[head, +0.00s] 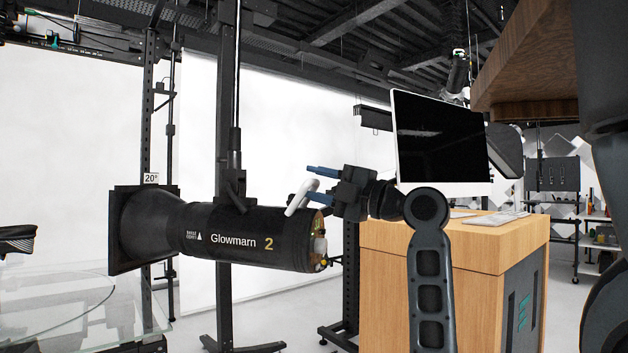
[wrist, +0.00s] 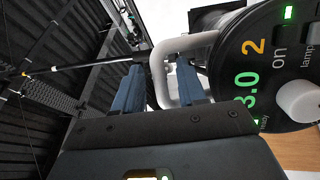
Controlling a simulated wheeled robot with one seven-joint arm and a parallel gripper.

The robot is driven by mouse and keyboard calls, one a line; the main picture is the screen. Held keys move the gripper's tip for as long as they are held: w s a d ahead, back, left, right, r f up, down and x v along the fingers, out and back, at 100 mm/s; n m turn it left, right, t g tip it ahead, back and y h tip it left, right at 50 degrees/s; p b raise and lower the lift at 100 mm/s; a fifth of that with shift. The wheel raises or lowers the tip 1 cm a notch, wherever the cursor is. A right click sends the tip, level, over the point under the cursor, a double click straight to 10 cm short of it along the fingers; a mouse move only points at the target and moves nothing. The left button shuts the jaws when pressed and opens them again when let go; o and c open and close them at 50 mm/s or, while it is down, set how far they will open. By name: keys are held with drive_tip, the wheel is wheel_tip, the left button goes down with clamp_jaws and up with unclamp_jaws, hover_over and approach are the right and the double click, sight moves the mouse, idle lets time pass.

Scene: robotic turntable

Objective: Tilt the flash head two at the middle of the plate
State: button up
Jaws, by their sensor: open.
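The flash head two (head: 225,237) is a black cylinder marked "Glowmarn 2", hanging from a black stand, with a square-fronted flared reflector at its left end. It lies nearly level, its rear slightly lower. A white handle (head: 300,197) sticks up from its rear; it also shows in the wrist view (wrist: 158,72). My gripper (head: 312,180) is open at the handle. In the wrist view its blue fingers (wrist: 160,66) stand on either side of the handle's bar, with gaps visible. The round glass plate (head: 60,312) is at the lower left, partly cut off.
A small "20°" tag (head: 151,178) shows above the reflector. A wooden desk (head: 440,250) with a monitor (head: 440,140) stands right, behind my arm. The black stand post (head: 226,100) rises beside the flash head. White backdrops hang behind.

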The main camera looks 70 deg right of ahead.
drive_tip(key=shift+w, duration=0.45)
drive_tip(key=shift+c, duration=0.3)
clamp_jaws()
drive_tip(key=shift+r, duration=0.15)
